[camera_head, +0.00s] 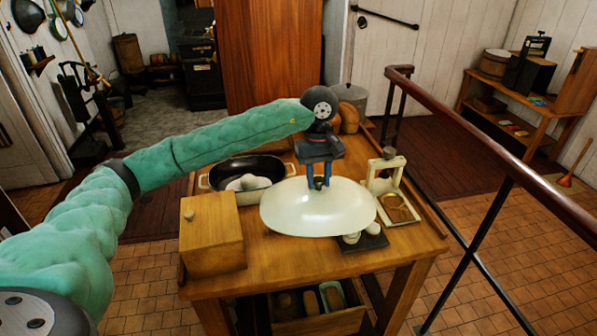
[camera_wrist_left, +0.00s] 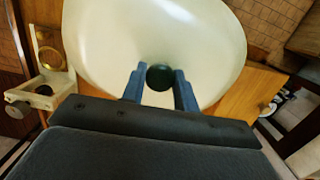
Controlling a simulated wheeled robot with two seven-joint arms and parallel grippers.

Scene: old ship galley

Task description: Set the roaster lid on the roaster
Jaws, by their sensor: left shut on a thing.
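The roaster lid (camera_head: 318,212) is a pale cream oval dome with a dark knob. My left gripper (camera_head: 319,183) is shut on that knob and holds the lid over the front middle of the table. In the left wrist view the lid (camera_wrist_left: 150,40) fills the middle, its knob between the blue fingers of the gripper (camera_wrist_left: 159,80). The roaster (camera_head: 225,188) is a dark oval pan with light side handles, behind and left of the lid. Pale rounded things lie in it, and the lid hides its right front part. My right gripper is not in view.
A wooden box (camera_head: 211,238) with a knob stands at the table's left front. A cream stand with a brass ring (camera_head: 396,207) is right of the lid. A dark tray (camera_head: 372,241) with white round things sits partly under the lid. A railing (camera_head: 480,155) runs on the right.

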